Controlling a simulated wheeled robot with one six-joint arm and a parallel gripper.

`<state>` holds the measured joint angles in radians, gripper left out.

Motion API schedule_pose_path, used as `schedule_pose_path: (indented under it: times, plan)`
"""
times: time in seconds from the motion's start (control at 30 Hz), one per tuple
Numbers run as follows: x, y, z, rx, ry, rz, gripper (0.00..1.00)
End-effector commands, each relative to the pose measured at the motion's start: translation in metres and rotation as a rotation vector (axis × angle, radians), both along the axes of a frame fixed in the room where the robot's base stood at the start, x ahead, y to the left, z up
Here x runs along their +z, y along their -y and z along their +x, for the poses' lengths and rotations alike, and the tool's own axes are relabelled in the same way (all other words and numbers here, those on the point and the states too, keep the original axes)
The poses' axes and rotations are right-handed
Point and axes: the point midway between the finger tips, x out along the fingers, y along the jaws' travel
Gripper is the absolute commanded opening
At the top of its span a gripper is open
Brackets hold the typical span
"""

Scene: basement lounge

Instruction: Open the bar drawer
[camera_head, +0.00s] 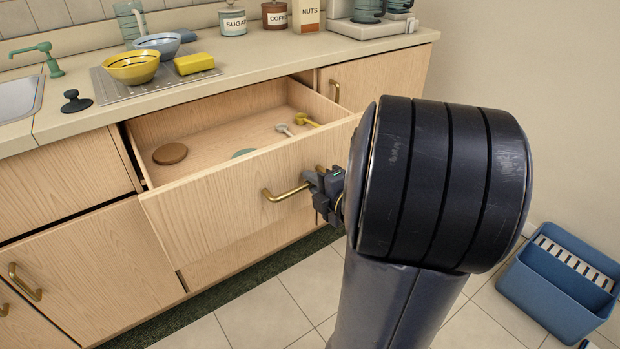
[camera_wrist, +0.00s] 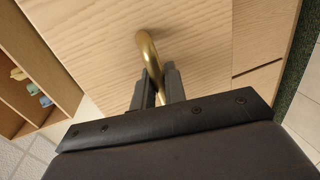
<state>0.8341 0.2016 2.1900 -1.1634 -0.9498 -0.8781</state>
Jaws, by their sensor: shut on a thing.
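The bar drawer (camera_head: 240,190) is a light wood drawer under the counter, pulled well out in the head view. Inside it lie a brown round disc (camera_head: 170,153), a partly hidden green item (camera_head: 243,153), and a yellow (camera_head: 306,120) and a grey (camera_head: 284,129) small utensil. My gripper (camera_head: 315,182) is at the right part of the drawer's brass handle (camera_head: 282,194). In the wrist view my gripper (camera_wrist: 160,86) is shut on the brass handle (camera_wrist: 149,55), with a finger on each side of the bar. The drawer front (camera_wrist: 205,35) fills much of that view.
The counter above holds a yellow bowl (camera_head: 131,68), a blue bowl (camera_head: 160,42), a yellow sponge (camera_head: 194,64) and labelled canisters (camera_head: 233,22). A cabinet door (camera_head: 75,270) is below left. A blue bin (camera_head: 555,285) stands on the tiles at right. Floor before the drawer is clear.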

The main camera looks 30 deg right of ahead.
Motion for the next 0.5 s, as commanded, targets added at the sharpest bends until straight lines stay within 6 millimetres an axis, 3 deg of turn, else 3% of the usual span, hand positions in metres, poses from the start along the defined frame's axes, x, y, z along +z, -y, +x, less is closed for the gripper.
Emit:
schedule_pose_path:
  times: [0.27, 0.3, 0.5]
  plan:
    - [0.0048, 0.0008, 0.0009, 0.001, 0.011, -0.004, 0.0]
    - [0.0048, 0.0008, 0.001, 0.001, 0.011, -0.004, 0.13]
    - [0.0033, 0.0007, 0.0007, 0.001, 0.008, -0.003, 0.29]
